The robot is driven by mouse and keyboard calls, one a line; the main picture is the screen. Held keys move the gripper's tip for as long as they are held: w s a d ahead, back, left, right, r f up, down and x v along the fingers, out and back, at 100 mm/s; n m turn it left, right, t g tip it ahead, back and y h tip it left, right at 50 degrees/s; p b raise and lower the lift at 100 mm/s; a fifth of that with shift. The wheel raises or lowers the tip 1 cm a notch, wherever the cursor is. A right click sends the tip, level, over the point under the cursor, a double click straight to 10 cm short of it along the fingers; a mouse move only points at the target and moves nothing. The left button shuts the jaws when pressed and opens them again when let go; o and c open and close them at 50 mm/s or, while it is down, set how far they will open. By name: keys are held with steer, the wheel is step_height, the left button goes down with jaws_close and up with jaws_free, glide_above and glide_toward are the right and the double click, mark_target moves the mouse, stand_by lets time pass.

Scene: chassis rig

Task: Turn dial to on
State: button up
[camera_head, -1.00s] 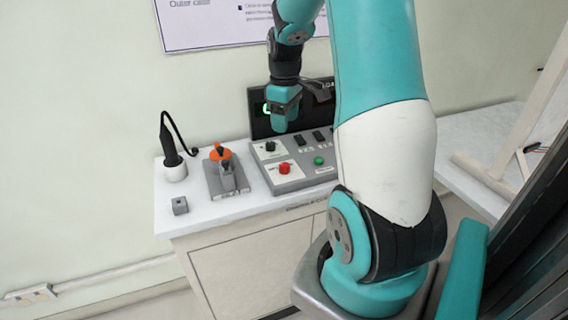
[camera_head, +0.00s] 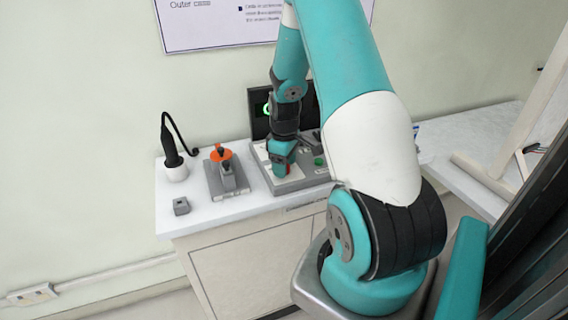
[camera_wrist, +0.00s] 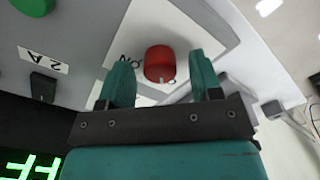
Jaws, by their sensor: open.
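The red dial (camera_wrist: 159,64) sits on a white label plate of the grey control panel, with the letters "ON" beside it in the wrist view. A small white mark shows on its edge. My gripper (camera_wrist: 163,80) is open, with one teal finger on each side of the dial; I cannot tell whether either touches it. In the head view my gripper (camera_head: 282,165) is down at the front of the control panel (camera_head: 296,185) and hides most of the dial.
A green button (camera_head: 319,162) is right of my gripper. A black display (camera_head: 258,112) with green characters stands behind the panel. An orange-topped grey device (camera_head: 226,178), a soldering iron in its holder (camera_head: 176,170) and a small grey block (camera_head: 181,206) are to the left.

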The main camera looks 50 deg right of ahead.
steer(key=shift+c, duration=0.4)
steer(key=c, duration=0.9)
steer(key=shift+o, duration=0.2)
